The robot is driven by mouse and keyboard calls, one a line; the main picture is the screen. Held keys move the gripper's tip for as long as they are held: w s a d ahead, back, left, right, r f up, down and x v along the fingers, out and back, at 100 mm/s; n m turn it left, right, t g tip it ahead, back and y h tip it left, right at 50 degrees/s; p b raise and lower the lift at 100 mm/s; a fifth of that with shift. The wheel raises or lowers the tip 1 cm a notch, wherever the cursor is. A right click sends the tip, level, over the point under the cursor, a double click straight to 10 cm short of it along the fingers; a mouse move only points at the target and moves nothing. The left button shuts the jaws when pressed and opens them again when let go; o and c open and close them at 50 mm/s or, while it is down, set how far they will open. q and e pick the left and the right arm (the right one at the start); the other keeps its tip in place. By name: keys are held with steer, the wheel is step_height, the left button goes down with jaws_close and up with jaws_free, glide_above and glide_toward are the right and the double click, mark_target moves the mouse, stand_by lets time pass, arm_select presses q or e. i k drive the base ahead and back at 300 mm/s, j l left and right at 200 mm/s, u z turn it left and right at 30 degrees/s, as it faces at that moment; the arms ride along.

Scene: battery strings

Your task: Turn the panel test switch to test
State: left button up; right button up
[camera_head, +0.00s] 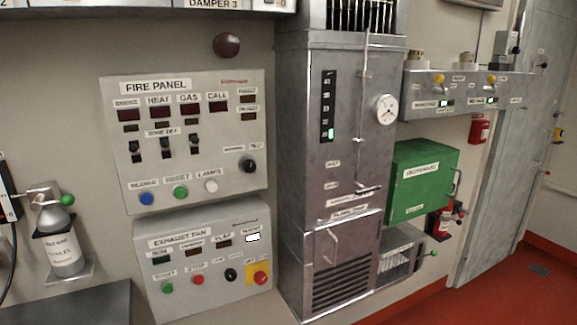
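The fire panel (185,140) is a light grey box on the wall at left of centre. A round black knob (248,165) sits at its lower right, with small labels beside it that are hard to read; it looks like the panel's test switch. I cannot tell which position the knob points to. Three black toggle switches stand in a row at the left and middle, one of them here (165,148). Below them are a blue button (146,198), a green button (180,192) and a white button (211,186). Neither gripper is in view.
The exhaust fan box (205,262) hangs just below the panel. A tall metal cabinet (310,165) stands close at its right. A bottle (62,250) is on a wall bracket at left. A green box (422,180) is farther right. Red floor is open at lower right.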

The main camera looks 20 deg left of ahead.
mark_target(249, 166)
steer(key=i+u, duration=0.15)
steer(key=u, duration=1.1)
steer(key=i+l+u, duration=0.25)
steer(key=l+u, duration=0.25)
steer(key=l, duration=0.25)
steer(key=i+l+u, duration=0.15)
steer(key=l+u, duration=0.35)
steer(key=l, duration=0.3)
steer(key=l+u, duration=0.5)
steer(key=l, duration=0.3)
